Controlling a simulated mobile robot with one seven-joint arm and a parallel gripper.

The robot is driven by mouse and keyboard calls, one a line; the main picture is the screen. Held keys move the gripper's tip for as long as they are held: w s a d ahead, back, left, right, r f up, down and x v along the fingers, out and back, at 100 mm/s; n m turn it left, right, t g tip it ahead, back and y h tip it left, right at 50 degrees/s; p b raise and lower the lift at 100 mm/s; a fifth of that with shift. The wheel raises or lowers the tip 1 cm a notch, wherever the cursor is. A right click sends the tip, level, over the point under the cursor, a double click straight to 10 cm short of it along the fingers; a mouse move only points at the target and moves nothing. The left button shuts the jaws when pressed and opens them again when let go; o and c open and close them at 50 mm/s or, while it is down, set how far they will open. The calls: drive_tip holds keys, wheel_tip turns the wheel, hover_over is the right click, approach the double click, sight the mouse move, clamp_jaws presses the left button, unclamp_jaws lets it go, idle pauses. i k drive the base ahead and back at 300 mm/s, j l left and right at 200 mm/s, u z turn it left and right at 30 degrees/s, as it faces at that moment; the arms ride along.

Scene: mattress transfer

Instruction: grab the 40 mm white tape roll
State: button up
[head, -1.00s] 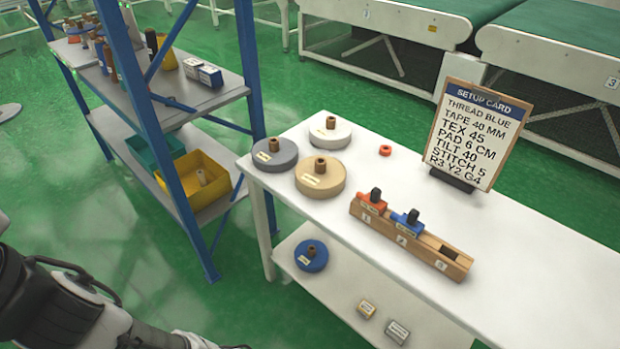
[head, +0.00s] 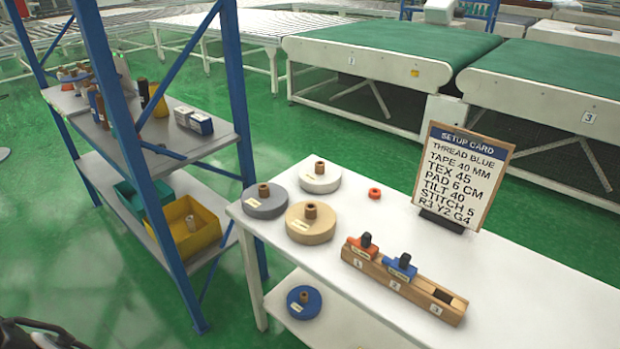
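A white tape roll (head: 320,180) with a brown core lies flat on the white table (head: 520,275), at its far left corner. Its label is too small to read, so I cannot tell its width. A grey roll (head: 265,205) and a tan roll (head: 310,227) lie close by it, nearer to me. A blue roll (head: 304,302) lies on the table's lower shelf. A setup card (head: 463,172) stands on the table and reads "TAPE 40 MM". My gripper is not in view; only a dark part of my arm shows at the bottom left.
A wooden block (head: 405,287) with an orange and a blue piece in its slots sits on the table. A blue-framed shelf rack (head: 185,250) with bins stands left of the table. Conveyors (head: 400,50) stand behind.

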sight(319, 177)
drive_tip(key=i+j+z, duration=0.1)
drive_tip(key=i+z, duration=0.15)
drive_tip(key=i, duration=0.2)
drive_tip(key=i+j+z, duration=0.25)
drive_tip(key=i, duration=0.15)
drive_tip(key=i+j+z, duration=0.25)
drive_tip(key=i, duration=0.15)
